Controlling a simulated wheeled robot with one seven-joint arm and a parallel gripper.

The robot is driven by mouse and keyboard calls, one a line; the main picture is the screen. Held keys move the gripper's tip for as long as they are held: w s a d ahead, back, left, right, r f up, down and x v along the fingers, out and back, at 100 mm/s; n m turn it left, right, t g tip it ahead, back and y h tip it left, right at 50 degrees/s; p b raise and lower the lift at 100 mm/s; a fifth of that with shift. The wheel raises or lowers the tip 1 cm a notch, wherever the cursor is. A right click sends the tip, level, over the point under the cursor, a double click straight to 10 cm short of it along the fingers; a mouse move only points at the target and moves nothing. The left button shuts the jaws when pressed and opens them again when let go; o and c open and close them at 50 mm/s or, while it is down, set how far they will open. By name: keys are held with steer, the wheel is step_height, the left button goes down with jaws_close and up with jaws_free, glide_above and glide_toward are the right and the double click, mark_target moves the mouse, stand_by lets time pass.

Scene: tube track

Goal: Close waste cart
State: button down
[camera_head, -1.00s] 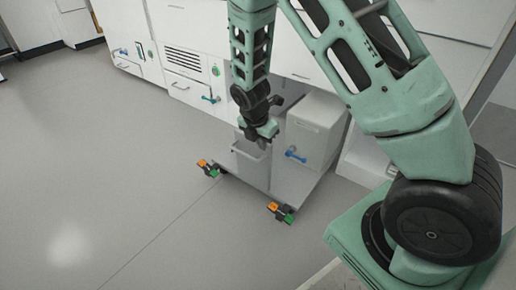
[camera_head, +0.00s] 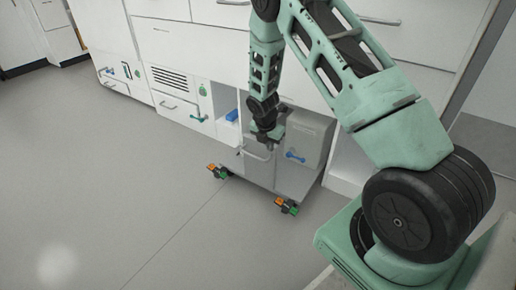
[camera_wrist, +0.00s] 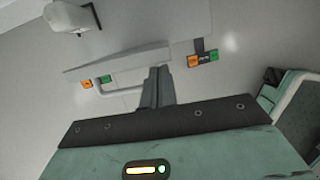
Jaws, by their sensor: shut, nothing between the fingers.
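The waste cart (camera_head: 262,178) is a grey-white cart on casters with orange and green parts. It stands partly out from a bay in the white cabinet front. A box with a blue handle (camera_head: 310,140) stands on its right side. A pale bar handle (camera_head: 256,154) is on its front panel, and the handle also shows in the wrist view (camera_wrist: 118,92). My gripper (camera_head: 270,145) is shut and points down at the cart's front, close to the handle. In the wrist view the shut fingers (camera_wrist: 158,72) overlap the handle's right end; I cannot tell if they touch it.
White cabinets with a vent (camera_head: 170,79) and a teal handle (camera_head: 198,117) stand left of the cart. A blue item (camera_head: 232,115) shows in the bay behind it. The grey floor (camera_head: 130,190) in front is clear.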

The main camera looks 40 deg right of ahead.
steer(key=w+d+p, duration=0.2)
steer(key=d, duration=0.5)
steer(key=w+d+p, duration=0.3)
steer(key=d, duration=0.5)
steer(key=shift+w+d, duration=0.2)
steer(key=shift+w, duration=0.1)
